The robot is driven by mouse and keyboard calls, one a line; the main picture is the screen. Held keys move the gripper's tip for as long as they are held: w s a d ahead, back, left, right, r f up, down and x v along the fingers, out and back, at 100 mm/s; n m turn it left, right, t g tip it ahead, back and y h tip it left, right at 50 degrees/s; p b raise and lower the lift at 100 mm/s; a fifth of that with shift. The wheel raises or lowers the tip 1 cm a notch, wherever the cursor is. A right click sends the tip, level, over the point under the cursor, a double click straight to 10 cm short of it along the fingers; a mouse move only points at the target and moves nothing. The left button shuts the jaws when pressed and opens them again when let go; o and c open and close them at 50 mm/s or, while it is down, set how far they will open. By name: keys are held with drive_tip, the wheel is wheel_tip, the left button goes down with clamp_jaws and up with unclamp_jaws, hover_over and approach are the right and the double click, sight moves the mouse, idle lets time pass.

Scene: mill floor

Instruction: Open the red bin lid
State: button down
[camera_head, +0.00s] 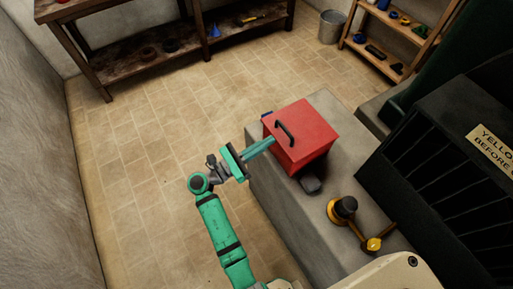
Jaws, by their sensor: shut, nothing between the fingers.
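The red bin (298,160) sits on a grey stone block. Its red lid (304,130) looks closed and has a black bar handle (284,133) on top, near the left edge. My green arm comes up from the bottom, and my gripper (272,142) points right at the bin's left side. Its teal fingers are together with nothing between them. The fingertips lie close to the upper left edge of the bin, just below and left of the handle. I cannot tell whether they touch it.
The grey block (262,195) also holds a dark object (310,184) and a yellow and black tool (345,210). A black slatted machine (440,165) stands right. Shelves (165,45) and a metal bucket (330,27) stand at the back. The tiled floor (140,150) at left is clear.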

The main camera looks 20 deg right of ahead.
drive_tip(key=shift+x, duration=1.75)
drive_tip(key=shift+s, duration=0.1)
